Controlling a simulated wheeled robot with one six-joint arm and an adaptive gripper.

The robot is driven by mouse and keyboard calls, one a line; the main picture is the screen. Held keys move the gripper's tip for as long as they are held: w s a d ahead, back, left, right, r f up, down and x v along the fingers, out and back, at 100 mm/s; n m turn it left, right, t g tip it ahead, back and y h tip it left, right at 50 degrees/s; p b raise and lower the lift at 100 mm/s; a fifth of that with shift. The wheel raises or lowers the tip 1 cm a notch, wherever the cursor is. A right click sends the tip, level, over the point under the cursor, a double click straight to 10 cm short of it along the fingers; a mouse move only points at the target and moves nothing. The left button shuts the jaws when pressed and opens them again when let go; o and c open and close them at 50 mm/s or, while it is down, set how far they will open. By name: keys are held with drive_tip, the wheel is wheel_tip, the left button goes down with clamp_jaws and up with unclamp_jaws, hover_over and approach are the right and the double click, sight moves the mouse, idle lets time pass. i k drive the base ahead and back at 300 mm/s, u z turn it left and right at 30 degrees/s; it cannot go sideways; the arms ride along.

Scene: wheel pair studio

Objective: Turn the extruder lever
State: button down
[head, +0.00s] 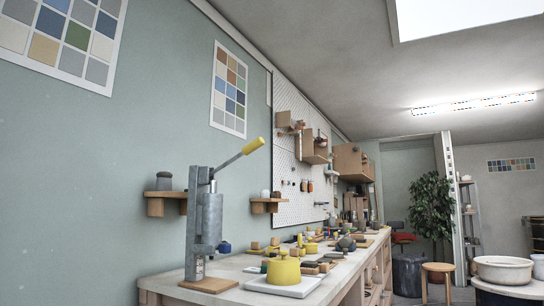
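The extruder (205,228) is a grey metal upright body on a wooden base (207,285) at the near left end of the workbench. Its lever (232,160) is a grey bar rising up and to the right from the top of the body. The lever ends in a yellow grip (253,146). Nothing touches the lever. My gripper is not in view.
A yellow lidded pot (283,271) sits on a white tray (262,286) just right of the extruder. Small wall shelves (268,204) are behind it. The workbench (330,290) carries many small items farther back. A stool (437,267) stands on the right.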

sight(260, 142)
drive_tip(key=z, duration=0.05)
drive_tip(key=i, duration=0.85)
drive_tip(key=u, duration=0.3)
